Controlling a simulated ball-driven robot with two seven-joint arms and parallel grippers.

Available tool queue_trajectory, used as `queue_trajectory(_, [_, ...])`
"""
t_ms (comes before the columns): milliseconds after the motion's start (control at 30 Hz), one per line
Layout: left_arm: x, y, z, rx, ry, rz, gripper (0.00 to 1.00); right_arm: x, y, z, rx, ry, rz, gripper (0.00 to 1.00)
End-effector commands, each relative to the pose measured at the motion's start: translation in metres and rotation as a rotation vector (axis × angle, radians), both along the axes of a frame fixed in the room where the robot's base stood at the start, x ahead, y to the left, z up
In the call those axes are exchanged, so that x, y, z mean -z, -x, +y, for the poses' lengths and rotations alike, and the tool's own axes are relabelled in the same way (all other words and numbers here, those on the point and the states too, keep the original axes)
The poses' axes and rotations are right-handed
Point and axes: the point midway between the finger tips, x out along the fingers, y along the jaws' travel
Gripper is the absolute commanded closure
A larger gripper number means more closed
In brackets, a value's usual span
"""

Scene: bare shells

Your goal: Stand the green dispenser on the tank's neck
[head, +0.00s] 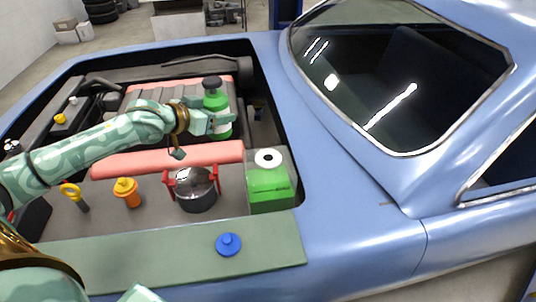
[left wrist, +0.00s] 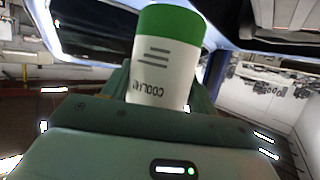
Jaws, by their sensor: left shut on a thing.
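The green dispenser (head: 214,100) is a bottle with a black cap and a white label band. My left gripper (head: 222,122) is shut around it and holds it upright over the engine bay, behind and left of the tank. In the left wrist view the dispenser (left wrist: 168,65) stands between the fingers, its white label facing the camera. The tank (head: 270,188) is green below with a whitish top, at the bay's front right corner. Its neck (head: 267,158) shows as a white ring with a dark opening, uncovered. My right gripper is not seen.
A blue cap (head: 228,244) lies on the green mat (head: 180,258) along the front edge. A pot-like silver-lidded part (head: 196,188) with red handles stands left of the tank. An orange-capped part (head: 127,192) and yellow dipstick ring (head: 71,191) are further left. A pink bar (head: 165,160) runs behind them.

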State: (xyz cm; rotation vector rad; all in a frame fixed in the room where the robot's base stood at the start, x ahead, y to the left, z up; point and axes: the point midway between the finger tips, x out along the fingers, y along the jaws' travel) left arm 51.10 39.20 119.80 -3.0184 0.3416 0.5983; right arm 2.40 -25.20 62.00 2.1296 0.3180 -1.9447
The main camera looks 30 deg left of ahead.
Motion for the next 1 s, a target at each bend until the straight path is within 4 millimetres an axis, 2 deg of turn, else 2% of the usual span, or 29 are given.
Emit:
queue_trajectory(100, [-0.004,-0.007,0.0,-0.009,0.004,-0.004,0.78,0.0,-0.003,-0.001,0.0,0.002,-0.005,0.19])
queue_trajectory(200, [0.002,-0.019,-0.014,-0.006,0.009,-0.005,0.78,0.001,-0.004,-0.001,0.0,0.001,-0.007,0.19])
queue_trajectory(500, [0.034,-0.063,-0.066,-0.006,0.006,-0.003,0.78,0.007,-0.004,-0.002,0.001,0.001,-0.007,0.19])
queue_trajectory(600, [0.056,-0.072,-0.077,-0.007,0.004,0.001,0.78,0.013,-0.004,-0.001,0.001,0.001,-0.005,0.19])
queue_trajectory(800, [0.08,-0.086,-0.091,-0.008,0.0,0.0,0.78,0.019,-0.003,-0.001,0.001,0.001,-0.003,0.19])
queue_trajectory(1000, [0.089,-0.091,-0.098,-0.008,0.001,-0.002,0.78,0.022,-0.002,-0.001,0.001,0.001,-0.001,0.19])
